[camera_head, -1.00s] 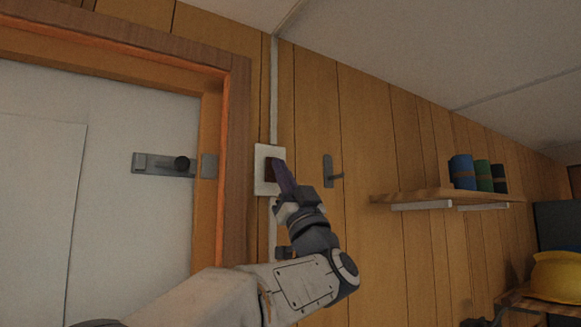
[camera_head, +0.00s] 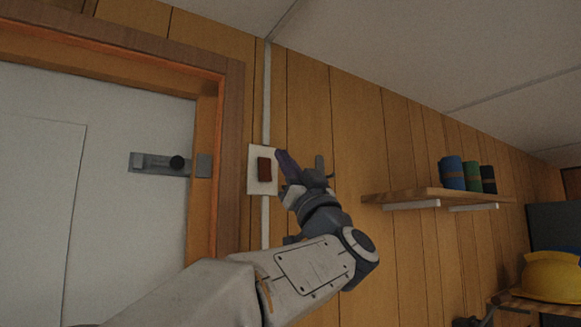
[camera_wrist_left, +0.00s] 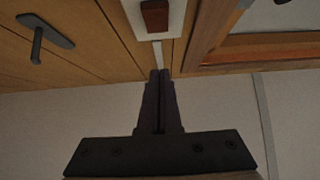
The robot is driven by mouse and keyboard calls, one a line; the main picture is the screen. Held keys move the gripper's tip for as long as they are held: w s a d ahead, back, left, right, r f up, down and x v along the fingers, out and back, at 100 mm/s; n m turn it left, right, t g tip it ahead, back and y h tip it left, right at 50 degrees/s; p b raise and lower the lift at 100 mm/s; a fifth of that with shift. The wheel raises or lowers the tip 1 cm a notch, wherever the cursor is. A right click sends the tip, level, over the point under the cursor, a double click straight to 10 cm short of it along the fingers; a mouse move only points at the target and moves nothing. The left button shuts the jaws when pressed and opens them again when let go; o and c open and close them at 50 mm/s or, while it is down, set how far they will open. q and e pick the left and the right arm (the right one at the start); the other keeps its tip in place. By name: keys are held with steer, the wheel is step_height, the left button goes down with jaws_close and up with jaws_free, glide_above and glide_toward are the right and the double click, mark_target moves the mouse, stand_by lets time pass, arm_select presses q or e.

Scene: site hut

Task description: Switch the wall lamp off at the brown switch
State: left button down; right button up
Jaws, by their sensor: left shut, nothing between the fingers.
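The brown switch (camera_head: 264,169) sits on a white plate (camera_head: 254,183) on the wood-panel wall, right of the door frame. It also shows at the top of the left wrist view (camera_wrist_left: 155,17). My left gripper (camera_head: 281,158) is shut and empty, its dark fingers just right of the switch in the head view. In the left wrist view the shut fingertips (camera_wrist_left: 159,73) lie below the switch plate with a gap in the picture. I cannot tell how far they are from the wall. The wall lamp and my right gripper are not in view.
A grey door with a sliding bolt (camera_head: 160,163) is at the left. A wall hook (camera_wrist_left: 42,32) is beside the switch, partly behind my gripper in the head view. A shelf (camera_head: 430,196) with several rolls and a yellow helmet (camera_head: 552,276) are at the right.

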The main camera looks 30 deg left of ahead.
arm_select(q)
steer(key=b+v, duration=0.4)
steer(key=v, duration=0.5)
steer(key=shift+s+d+r, duration=0.15)
steer(key=shift+d+r, duration=0.15)
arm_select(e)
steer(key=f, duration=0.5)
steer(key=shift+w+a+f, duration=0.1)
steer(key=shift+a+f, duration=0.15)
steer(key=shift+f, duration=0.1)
